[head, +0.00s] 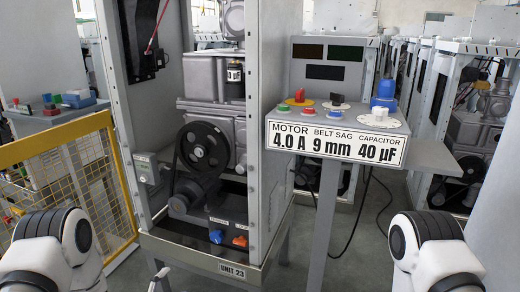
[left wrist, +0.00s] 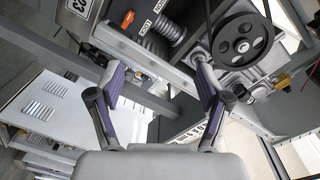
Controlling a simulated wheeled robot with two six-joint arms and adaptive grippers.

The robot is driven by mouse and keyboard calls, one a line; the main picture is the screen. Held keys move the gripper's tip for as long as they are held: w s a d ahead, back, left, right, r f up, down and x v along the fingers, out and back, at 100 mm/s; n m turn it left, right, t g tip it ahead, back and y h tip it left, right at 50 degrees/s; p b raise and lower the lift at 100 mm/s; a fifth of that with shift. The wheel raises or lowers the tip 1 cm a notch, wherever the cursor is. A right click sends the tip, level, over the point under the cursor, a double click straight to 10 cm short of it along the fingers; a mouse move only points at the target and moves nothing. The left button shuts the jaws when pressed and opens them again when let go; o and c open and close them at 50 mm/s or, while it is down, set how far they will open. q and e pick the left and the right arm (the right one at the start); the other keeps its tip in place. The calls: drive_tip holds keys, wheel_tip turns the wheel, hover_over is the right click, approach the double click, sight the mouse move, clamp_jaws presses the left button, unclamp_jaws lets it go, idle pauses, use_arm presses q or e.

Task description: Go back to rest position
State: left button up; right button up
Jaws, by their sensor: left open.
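My left gripper (left wrist: 158,88) is open and empty in the left wrist view, its two fingers spread apart. Beyond the fingers is the lower part of the dispenser frame, with the black pulley (left wrist: 241,42) to the upper right and an orange knob (left wrist: 127,19) to the upper left.
The open dispenser frame (head: 267,130) marked Unit 23 stands ahead, with a black pulley and belt (head: 200,150) inside. A control panel (head: 338,118) with coloured knobs and a labelled front stands right of it. A yellow mesh fence (head: 60,180) is at left. More frames stand at right.

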use_arm(q)
drive_tip(key=s+d+r+n+g+y+p, duration=0.25)
drive_tip(key=s+r+p, duration=0.4)
drive_tip(key=p, duration=0.65)
drive_tip(key=s+a+n+g+y+p, duration=0.1)
drive_tip(key=s+n+g, duration=0.3)
drive_tip(key=s, duration=0.5)
drive_tip(key=s+a+n+g+y+p, duration=0.1)
drive_tip(key=s+n+g+p, duration=0.3)
drive_tip(key=s, duration=0.5)
drive_tip(key=s+a+r+n+g+y+p, duration=0.1)
drive_tip(key=s+a+n+g+y+p, duration=0.1)
drive_tip(key=s+n+g, duration=0.4)
drive_tip(key=s+p, duration=0.1)
drive_tip(key=s, duration=0.2)
drive_tip(key=shift+a, duration=0.25)
use_arm(e)
wheel_tip(320, 180, up, 23)
drive_tip(key=shift+r, duration=0.15)
use_arm(q)
clamp_jaws()
